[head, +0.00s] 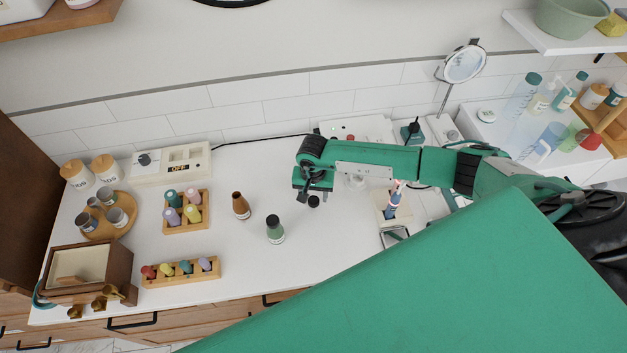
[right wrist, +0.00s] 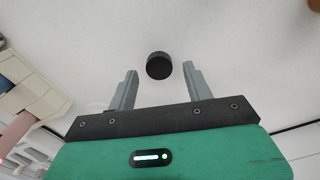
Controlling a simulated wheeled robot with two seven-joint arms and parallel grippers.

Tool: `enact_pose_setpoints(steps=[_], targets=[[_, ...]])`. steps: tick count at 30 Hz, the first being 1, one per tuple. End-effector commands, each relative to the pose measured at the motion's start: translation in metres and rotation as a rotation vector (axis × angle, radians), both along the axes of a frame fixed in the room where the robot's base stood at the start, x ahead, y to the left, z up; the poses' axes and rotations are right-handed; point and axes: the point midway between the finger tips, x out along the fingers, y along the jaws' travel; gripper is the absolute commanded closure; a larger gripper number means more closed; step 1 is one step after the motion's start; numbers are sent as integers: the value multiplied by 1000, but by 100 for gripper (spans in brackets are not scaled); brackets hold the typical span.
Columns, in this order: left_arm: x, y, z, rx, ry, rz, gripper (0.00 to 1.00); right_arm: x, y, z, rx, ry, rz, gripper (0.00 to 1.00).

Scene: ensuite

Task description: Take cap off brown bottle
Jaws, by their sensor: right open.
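The brown bottle (head: 241,205) stands upright on the white counter, left of my right gripper (head: 314,188) in the head view. Its narrow top shows no dark cap. A small black cap (head: 313,201) lies on the counter just below the gripper. In the right wrist view the black cap (right wrist: 158,66) sits between the tips of the two open grey fingers, apart from both. The fingers are mostly hidden under the gripper body in the head view. My left gripper is not in view.
A green bottle with a black cap (head: 275,229) stands between the brown bottle and the front edge. Wooden racks of small bottles (head: 171,230) (head: 157,283) stand at the left. Counter around the cap is clear.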

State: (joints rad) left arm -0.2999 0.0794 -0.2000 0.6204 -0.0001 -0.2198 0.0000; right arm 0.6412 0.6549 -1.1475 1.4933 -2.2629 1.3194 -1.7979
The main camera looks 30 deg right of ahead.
Motion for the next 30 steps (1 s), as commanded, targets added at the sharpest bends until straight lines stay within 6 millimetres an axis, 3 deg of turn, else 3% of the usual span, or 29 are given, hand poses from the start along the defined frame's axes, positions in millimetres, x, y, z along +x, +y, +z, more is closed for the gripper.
enact_pose_setpoints(steps=[6,15,21,30], targets=[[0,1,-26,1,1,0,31,1,-1,38,0,-5,2,49],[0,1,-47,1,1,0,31,0,0,89,0,-2,0,49],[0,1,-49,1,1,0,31,-1,0,101,-1,1,0,49],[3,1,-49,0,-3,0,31,-1,0,101,0,1,0,49]])
